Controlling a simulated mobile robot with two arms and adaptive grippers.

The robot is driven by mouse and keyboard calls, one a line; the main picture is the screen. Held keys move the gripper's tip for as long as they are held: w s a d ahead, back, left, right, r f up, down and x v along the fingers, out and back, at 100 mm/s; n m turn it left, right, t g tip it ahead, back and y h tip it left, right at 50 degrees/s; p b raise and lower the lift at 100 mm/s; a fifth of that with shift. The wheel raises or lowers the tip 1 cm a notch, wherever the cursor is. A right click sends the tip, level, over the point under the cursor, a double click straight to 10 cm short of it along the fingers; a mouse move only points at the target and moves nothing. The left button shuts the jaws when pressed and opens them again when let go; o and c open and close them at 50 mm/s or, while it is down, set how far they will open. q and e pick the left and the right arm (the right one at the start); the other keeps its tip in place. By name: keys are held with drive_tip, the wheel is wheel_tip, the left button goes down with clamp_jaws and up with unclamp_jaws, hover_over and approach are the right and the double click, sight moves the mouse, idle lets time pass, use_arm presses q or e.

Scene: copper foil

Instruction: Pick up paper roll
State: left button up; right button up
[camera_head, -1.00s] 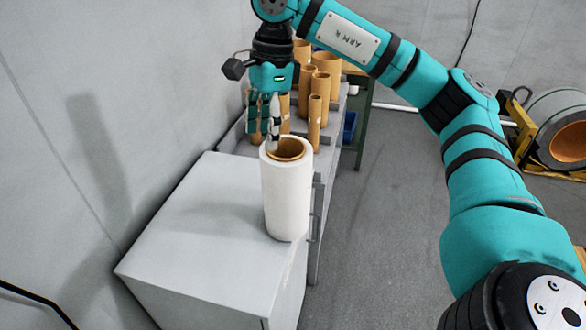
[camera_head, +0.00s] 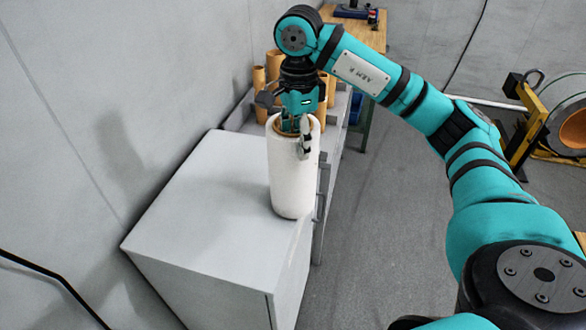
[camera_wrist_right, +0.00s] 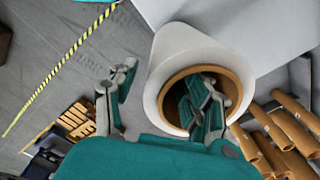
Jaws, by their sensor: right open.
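My right gripper (camera_head: 298,138) is at the top of the roll, pointing down and open. In the wrist view, the gripper (camera_wrist_right: 163,88) has one finger outside the roll's wall and the other fingers inside the core, so it straddles the wall. Whether any finger touches is unclear. My left gripper is not in view.
The grey cabinet (camera_head: 195,200) has bare top space left of the roll, beside the wall. Several brown tubes (camera_wrist_right: 280,130) stand behind the roll. A wooden table (camera_head: 352,32) is at the back. A yellow-framed reel (camera_head: 560,120) stands at right. Grey floor (camera_head: 375,220) is clear.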

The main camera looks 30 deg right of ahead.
sight(293, 168)
drive_tip(key=shift+f, duration=0.6)
drive_tip(key=f, duration=0.1)
drive_tip(key=f+p, duration=0.1)
drive_tip(key=f, duration=0.2)
drive_tip(key=shift+s+d+f+p, duration=0.1)
drive_tip(key=shift+d+p, duration=0.25)
drive_tip(key=shift+p, duration=0.05)
clamp_jaws()
